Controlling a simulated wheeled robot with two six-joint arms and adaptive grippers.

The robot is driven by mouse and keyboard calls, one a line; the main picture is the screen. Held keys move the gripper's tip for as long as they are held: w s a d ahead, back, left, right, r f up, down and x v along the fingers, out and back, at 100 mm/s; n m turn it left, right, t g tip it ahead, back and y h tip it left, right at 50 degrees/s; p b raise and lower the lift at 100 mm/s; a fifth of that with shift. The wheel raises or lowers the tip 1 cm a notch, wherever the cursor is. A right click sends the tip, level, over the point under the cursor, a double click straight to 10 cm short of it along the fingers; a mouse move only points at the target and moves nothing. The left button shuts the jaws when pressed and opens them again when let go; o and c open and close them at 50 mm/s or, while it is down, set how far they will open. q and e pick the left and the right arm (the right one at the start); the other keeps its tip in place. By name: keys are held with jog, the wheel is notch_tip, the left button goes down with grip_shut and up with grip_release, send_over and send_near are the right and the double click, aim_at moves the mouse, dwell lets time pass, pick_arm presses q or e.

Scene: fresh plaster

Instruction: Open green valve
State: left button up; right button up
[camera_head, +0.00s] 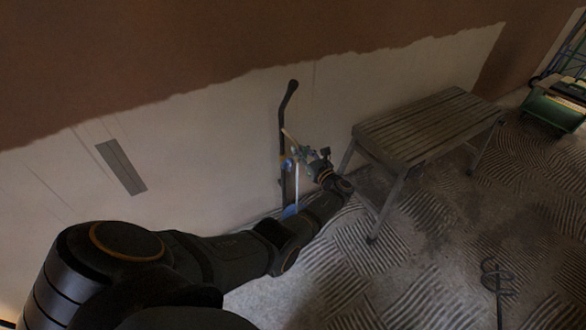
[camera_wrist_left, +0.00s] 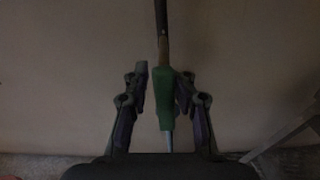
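A green part (camera_wrist_left: 166,95), which looks like the green valve, stands upright in the middle of the left wrist view. A brown rod rises from its top and a thin grey rod comes out below. My left gripper (camera_wrist_left: 163,78) is open, with one finger on each side of the green part. A gap shows on the left; the right finger looks very close, and I cannot tell whether it touches. In the head view my left gripper (camera_head: 302,157) is at the wall, where its fingers and the green part are too small to separate clearly. My right gripper is not in view.
A dark bent-top pole (camera_head: 284,115) stands against the wall by the gripper. A slatted bench (camera_head: 425,125) is just to the right. A green machine (camera_head: 556,105) stands far right. A dark looped rod (camera_head: 497,275) shows at lower right. The patterned floor between is mostly clear.

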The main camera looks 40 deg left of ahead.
pick_arm(q)
jog(key=shift+s+d+f, duration=0.1)
jog(key=shift+d+f, duration=0.15)
jog(key=shift+d, duration=0.25)
jog(key=shift+d+f, duration=0.2)
jog(key=shift+d, duration=0.25)
jog(key=p+v, duration=0.2)
jog(key=v, duration=0.9)
jog(key=shift+r+p, duration=0.35)
